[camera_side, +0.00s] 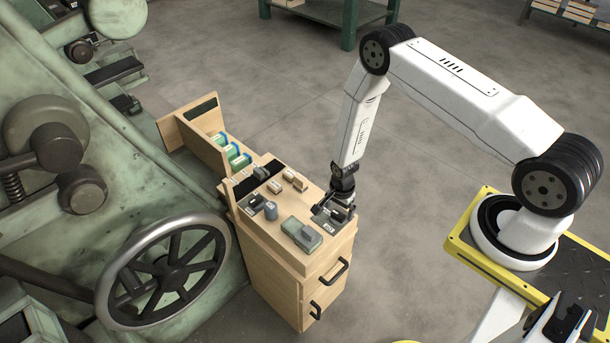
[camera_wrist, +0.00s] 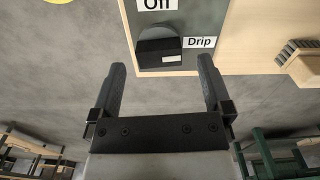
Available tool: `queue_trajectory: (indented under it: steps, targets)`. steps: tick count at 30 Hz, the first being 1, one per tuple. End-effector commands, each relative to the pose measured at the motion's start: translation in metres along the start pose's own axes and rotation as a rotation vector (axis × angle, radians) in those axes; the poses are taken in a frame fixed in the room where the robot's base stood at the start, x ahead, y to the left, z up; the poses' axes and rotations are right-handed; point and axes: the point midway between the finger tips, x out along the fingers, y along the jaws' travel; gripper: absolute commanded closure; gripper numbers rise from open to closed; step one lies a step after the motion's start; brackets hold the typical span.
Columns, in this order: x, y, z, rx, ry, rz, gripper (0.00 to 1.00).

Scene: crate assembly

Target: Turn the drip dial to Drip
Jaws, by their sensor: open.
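The drip dial (camera_wrist: 158,46) is a dark round knob with a raised bar on a grey plate (camera_wrist: 192,62). In the wrist view the bar lies nearly level, with a small white mark near its right end. The label Off (camera_wrist: 157,4) is above the dial and the label Drip (camera_wrist: 200,42) is to its right. I cannot tell for sure which label the dial is set to. My gripper (camera_wrist: 161,76) is open and empty, its fingers left and right of the dial and apart from it. In the side view my gripper (camera_side: 343,205) is over the cabinet top's right corner and partly hides the dial.
The wooden cabinet (camera_side: 275,278) carries several other controls, including a grey-green box (camera_side: 300,235) near the front. A handwheel (camera_side: 165,270) of a green machine stands at left. A small beige block (camera_wrist: 303,65) sits right of the dial.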

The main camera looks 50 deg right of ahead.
Motion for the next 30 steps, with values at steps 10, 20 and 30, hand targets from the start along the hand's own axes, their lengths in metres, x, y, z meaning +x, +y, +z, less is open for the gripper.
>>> queue_trajectory:
  steps: [10, 20, 30]
  targets:
    - [-0.039, 0.000, 0.000, 0.000, 0.000, -0.001, 0.00]
    - [-0.058, 0.000, 0.000, 0.000, 0.000, 0.000, 0.00]
    - [-0.059, 0.000, 0.000, 0.000, 0.000, 0.001, 0.00]
